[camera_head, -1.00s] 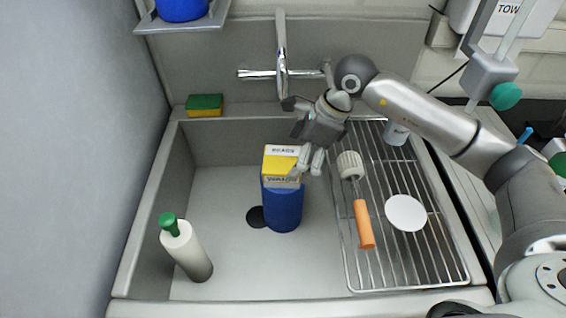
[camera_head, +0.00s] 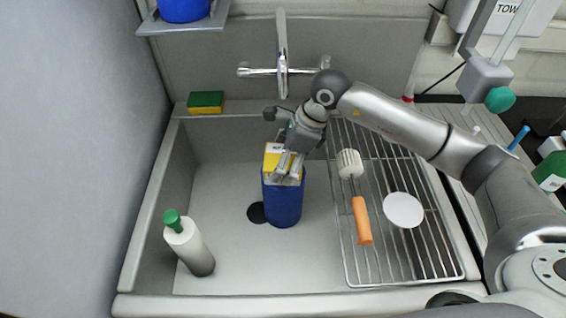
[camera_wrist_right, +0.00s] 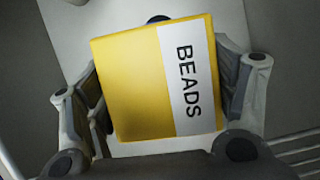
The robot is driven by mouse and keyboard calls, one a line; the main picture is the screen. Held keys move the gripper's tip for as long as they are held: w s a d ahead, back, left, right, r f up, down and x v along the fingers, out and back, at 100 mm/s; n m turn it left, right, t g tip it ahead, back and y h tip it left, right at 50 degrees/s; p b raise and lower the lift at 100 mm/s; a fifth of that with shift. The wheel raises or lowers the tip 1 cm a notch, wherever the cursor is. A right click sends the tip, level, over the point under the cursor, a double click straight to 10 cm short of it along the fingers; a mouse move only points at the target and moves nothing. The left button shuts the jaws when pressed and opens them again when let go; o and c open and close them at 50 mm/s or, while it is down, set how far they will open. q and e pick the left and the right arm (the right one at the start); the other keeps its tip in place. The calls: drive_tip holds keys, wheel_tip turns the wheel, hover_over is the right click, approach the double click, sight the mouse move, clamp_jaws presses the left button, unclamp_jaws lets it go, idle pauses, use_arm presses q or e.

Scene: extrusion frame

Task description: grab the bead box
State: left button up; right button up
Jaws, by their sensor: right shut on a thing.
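The bead box is yellow with a white label. In the head view the bead box (camera_head: 273,158) stands at the mouth of a blue cylindrical container (camera_head: 283,205) in the sink, its lower part hidden. In the right wrist view the bead box (camera_wrist_right: 135,85) fills the middle, with BEADS printed on its label. My right gripper (camera_head: 287,172) is at the box from above, and its fingers (camera_wrist_right: 165,95) lie on both sides of it, shut on it. My left gripper is not in view.
The sink (camera_head: 225,240) holds a white bottle with a green cap (camera_head: 190,245) at the left. A wire rack (camera_head: 390,255) at the right carries an orange-handled brush (camera_head: 361,220) and a white disc (camera_head: 403,210). A faucet (camera_head: 282,70) and a sponge (camera_head: 205,102) are behind.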

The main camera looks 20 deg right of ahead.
drive_tip(key=shift+c, duration=0.6)
